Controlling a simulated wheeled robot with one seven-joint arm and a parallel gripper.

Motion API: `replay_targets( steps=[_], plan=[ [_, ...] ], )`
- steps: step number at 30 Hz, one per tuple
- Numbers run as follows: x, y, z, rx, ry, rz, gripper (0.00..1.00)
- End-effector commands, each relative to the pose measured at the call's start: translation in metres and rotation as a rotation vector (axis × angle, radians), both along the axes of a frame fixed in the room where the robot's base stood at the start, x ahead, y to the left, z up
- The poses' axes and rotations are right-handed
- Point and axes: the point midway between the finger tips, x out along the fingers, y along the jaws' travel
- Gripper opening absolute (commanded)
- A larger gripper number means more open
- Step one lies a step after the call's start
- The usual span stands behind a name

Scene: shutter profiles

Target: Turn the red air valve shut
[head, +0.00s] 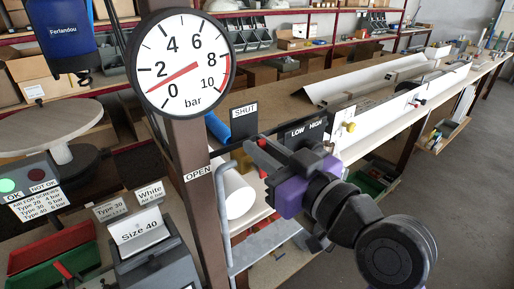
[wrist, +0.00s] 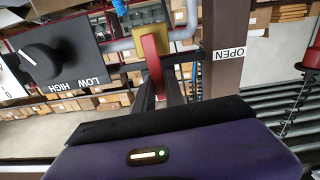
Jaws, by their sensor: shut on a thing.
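The red air valve handle (wrist: 152,62) sits between my gripper's fingers in the wrist view, in front of the brass valve body (wrist: 180,34). In the head view only a small part of the red handle (head: 262,173) shows beside the fingers. My gripper (head: 258,152), with its purple body, reaches in from the right and is shut on the handle. A "SHUT" sign (head: 244,111) is above the valve and an "OPEN" sign (head: 198,173) is to its left on the post. The fingers hide most of the handle in the head view.
A round pressure gauge (head: 180,50) is on the post (head: 189,150); its red needle points low left, between 0 and 2. A LOW/HIGH knob panel (wrist: 52,60) is close beside the valve. A grey pipe (head: 223,215) runs below. A long workbench (head: 375,135) extends behind.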

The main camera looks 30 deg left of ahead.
Motion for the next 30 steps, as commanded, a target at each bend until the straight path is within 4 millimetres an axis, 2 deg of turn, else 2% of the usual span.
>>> replay_targets(
  steps=[6,21,22,25,30],
  plan=[
    [0.0036,-0.0015,-0.0031,0.019,0.062,0.000,0.00],
    [0.0042,-0.0016,-0.0034,0.026,0.079,0.001,0.00],
    [0.0042,-0.0016,-0.0034,0.026,0.079,0.001,0.16],
    [0.0042,-0.0016,-0.0028,0.027,0.078,0.000,0.36],
    [0.0040,-0.0016,-0.0015,0.028,0.075,0.000,0.36]
  ],
)
